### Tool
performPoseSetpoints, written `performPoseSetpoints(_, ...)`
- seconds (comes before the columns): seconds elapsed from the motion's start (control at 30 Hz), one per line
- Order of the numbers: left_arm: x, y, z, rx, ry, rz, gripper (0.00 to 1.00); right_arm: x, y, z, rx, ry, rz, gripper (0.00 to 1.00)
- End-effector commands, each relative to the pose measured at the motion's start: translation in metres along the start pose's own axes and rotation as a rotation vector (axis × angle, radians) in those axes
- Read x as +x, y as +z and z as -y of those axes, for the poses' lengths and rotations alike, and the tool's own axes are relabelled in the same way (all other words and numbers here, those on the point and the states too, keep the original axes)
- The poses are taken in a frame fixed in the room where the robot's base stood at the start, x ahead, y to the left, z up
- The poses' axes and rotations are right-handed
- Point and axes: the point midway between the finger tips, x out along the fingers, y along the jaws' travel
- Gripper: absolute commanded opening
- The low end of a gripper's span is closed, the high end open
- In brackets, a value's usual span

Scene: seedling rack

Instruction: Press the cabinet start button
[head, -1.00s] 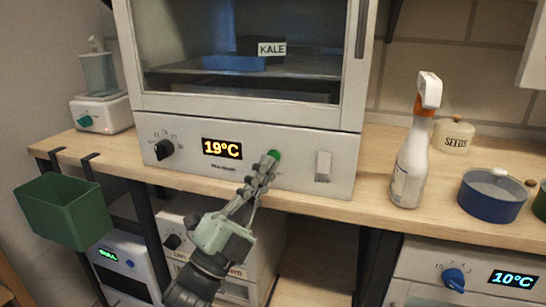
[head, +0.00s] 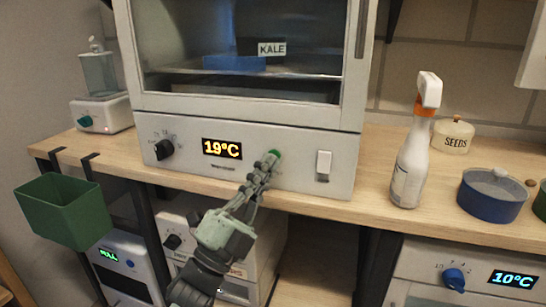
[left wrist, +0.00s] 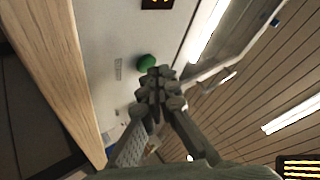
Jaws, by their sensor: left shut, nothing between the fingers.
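The cabinet (head: 240,120) stands on the wooden counter with a glass door above a white front panel. Its panel has a black knob (head: 164,149), a lit display reading 19°C (head: 222,148), a green button (head: 275,153) and a white rocker switch (head: 323,165). My left gripper (head: 269,162) is shut and empty, its fingertips at the green button and partly covering it. In the left wrist view the green button (left wrist: 146,62) shows just beyond the closed fingertips (left wrist: 158,74); I cannot tell whether they touch. My right gripper is out of view.
A spray bottle (head: 409,160), a blue pot (head: 491,197) and a seeds jar (head: 453,136) stand on the counter to the right. A green bin (head: 63,212) hangs at the left front edge. Other appliances sit below the counter.

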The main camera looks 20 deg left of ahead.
Motion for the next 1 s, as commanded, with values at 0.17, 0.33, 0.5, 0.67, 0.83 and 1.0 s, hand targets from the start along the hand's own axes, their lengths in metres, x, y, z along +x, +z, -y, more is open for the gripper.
performPoseSetpoints(0.17,0.0002,0.0001,-0.0002,0.000,0.000,0.000,0.00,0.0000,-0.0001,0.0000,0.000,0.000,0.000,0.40)
performPoseSetpoints(0.33,0.0013,0.0010,-0.0010,0.000,0.000,0.000,0.00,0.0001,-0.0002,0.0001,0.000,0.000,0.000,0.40)
performPoseSetpoints(0.5,0.0028,0.0020,-0.0021,0.000,0.000,0.000,0.00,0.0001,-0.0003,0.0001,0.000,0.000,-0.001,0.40)
performPoseSetpoints(0.67,0.0042,0.0030,-0.0031,0.001,0.000,0.000,0.00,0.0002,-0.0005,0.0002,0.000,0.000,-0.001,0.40)
performPoseSetpoints(0.83,0.0052,0.0038,-0.0038,0.001,0.000,0.000,0.00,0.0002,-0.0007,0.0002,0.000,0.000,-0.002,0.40)
performPoseSetpoints(1.0,0.0051,0.0038,-0.0038,0.001,0.000,0.000,0.00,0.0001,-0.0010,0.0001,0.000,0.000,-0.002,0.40)
